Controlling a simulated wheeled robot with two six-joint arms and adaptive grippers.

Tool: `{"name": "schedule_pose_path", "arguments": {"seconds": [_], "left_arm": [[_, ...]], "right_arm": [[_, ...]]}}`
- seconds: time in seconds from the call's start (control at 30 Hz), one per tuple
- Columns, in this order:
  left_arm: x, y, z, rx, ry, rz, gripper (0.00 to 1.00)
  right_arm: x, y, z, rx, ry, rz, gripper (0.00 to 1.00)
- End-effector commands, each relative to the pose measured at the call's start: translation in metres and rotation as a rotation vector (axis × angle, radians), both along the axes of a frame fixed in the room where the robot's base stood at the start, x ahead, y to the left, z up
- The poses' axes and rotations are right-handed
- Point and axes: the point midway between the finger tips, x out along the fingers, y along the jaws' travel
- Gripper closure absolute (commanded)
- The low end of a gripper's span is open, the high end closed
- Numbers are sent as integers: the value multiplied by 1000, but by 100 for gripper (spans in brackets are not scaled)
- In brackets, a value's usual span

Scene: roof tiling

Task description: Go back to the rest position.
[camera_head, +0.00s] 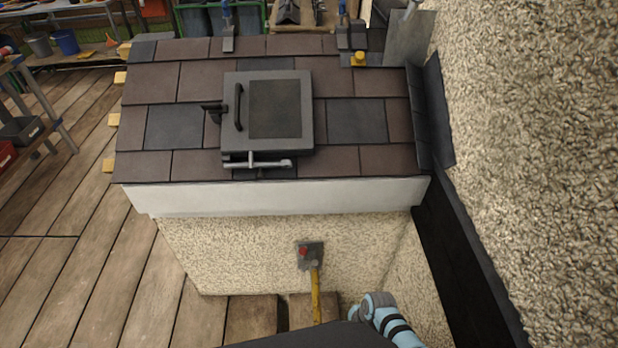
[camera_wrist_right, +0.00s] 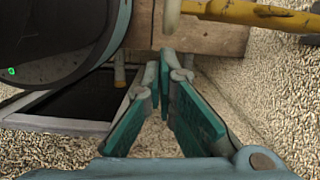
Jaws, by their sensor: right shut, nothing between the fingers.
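My right gripper (camera_wrist_right: 166,62) shows in the right wrist view with its two green-padded fingers meeting at the tips. It is shut and empty. Pebbled wall surface lies around it, and a wooden beam (camera_wrist_right: 200,34) is just beyond the fingertips. In the head view, a light-blue and grey part of my arm (camera_head: 385,318) shows at the bottom, right of centre, low in front of the pebbled wall. Neither gripper's fingers show in the head view. My left gripper is out of sight.
A small tiled roof (camera_head: 190,85) with a closed grey hatch (camera_head: 275,108) stands ahead. Below it, a yellow-handled tool (camera_head: 316,290) is upright against the pebbled wall (camera_head: 230,245). A rough wall (camera_head: 530,120) rises close on the right. Wooden floor (camera_head: 90,230) is clear on the left.

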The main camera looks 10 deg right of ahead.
Motion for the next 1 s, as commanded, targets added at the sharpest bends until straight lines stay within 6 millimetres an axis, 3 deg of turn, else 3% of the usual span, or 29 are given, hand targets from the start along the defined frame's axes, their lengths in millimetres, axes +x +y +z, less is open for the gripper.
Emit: {"name": "schedule_pose_path", "arguments": {"seconds": [0.2, 0.27, 0.33, 0.37, 0.43, 0.5, 0.6, 0.7, 0.8, 0.97, 1.0], "left_arm": [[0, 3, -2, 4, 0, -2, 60], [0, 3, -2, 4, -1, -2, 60], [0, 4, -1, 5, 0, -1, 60], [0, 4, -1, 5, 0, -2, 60], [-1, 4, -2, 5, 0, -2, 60], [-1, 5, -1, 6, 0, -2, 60], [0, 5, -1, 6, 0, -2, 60], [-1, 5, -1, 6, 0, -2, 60], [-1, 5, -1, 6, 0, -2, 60], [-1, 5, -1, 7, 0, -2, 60], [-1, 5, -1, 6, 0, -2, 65]], "right_arm": [[5, -1, -2, -8, -38, 94, 100], [17, -5, -3, -41, -126, 250, 100], [32, -18, -8, -141, -265, 545, 100], [28, -27, -16, -202, -312, 707, 100], [-19, -50, -46, -352, -356, 1157, 100], [-89, -67, -71, -429, -329, 1512, 100], [-174, -79, -89, -406, -261, 1693, 100], [-232, -84, -95, -342, -196, 1714, 100], [-260, -84, -96, -310, -165, 1717, 100], [-264, -84, -96, -305, -161, 1716, 100], [-263, -84, -96, -305, -161, 1715, 100]]}}
